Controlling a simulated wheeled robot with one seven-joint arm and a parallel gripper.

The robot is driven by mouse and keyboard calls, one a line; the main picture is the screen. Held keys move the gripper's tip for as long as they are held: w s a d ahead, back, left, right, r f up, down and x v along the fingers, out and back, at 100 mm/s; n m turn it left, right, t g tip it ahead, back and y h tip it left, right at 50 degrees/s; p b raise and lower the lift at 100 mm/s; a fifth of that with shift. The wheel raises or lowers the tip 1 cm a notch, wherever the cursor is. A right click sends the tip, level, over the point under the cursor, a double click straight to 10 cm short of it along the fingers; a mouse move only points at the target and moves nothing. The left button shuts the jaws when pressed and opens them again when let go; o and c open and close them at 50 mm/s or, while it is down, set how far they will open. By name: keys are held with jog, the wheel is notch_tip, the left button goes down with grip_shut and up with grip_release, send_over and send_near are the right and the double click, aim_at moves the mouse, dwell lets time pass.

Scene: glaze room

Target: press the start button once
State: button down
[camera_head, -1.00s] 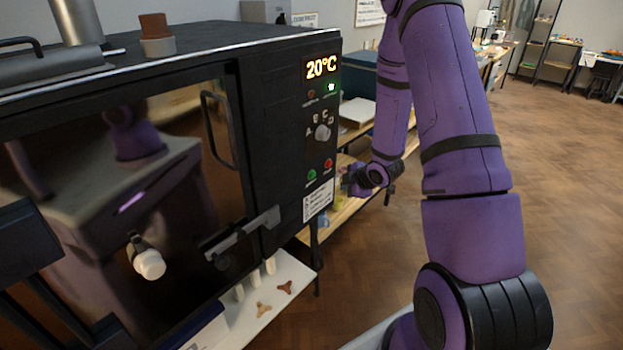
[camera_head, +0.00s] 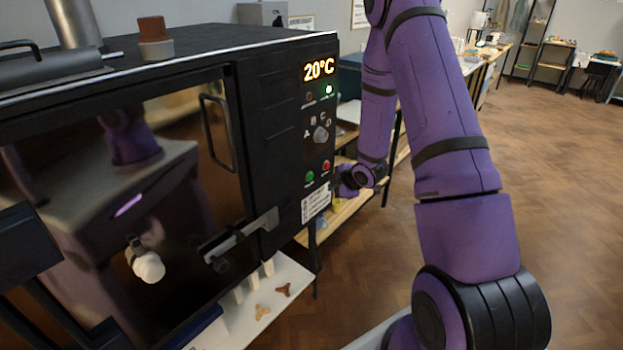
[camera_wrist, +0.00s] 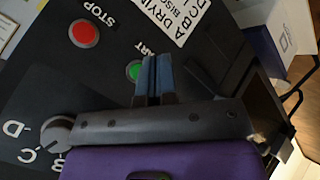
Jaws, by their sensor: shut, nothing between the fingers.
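The start button is a green round button (camera_head: 310,177) low on the kiln's control panel. It also shows in the wrist view (camera_wrist: 134,70), beside the label ending in "ART". My gripper (camera_wrist: 152,60) is shut and empty, its blue-tipped fingers beside the green button and overlapping its edge in the picture. I cannot tell whether they touch the button or the panel. In the head view my gripper is close to the panel's right edge, mostly hidden by its own wrist. The red stop button (camera_head: 326,166) is just right of the green one; the wrist view shows it too (camera_wrist: 84,33).
The black kiln (camera_head: 275,100) carries a 20°C display (camera_head: 319,69) and a selector knob (camera_head: 321,134). Its door handle (camera_head: 215,130) and latch bar (camera_head: 240,236) stick out at left. A shelf (camera_head: 340,215) stands behind the wrist. Open floor lies to the right.

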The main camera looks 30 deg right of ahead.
jog(key=shift+w+a, duration=0.3)
jog(key=shift+w, duration=0.45)
jog(key=shift+w+a, duration=0.25)
jog(key=shift+w, duration=0.55)
jog(key=shift+w+a, duration=0.3)
jog(key=shift+w, duration=0.45)
jog(key=shift+w, duration=0.1)
jog(key=shift+w+a, duration=0.15)
jog(key=shift+w, duration=0.15)
jog(key=shift+w+a, duration=0.1)
jog(key=shift+w, duration=0.3)
dwell(1.1)
jog(key=shift+s, duration=0.1)
jog(key=shift+s+d, duration=0.25)
jog(key=shift+s, duration=0.45)
jog(key=shift+s, duration=0.15)
jog(key=s, duration=0.1)
jog(key=s+d, duration=0.1)
jog(key=s, duration=0.2)
jog(key=shift+s+d, duration=0.25)
jog(key=shift+d, duration=0.1)
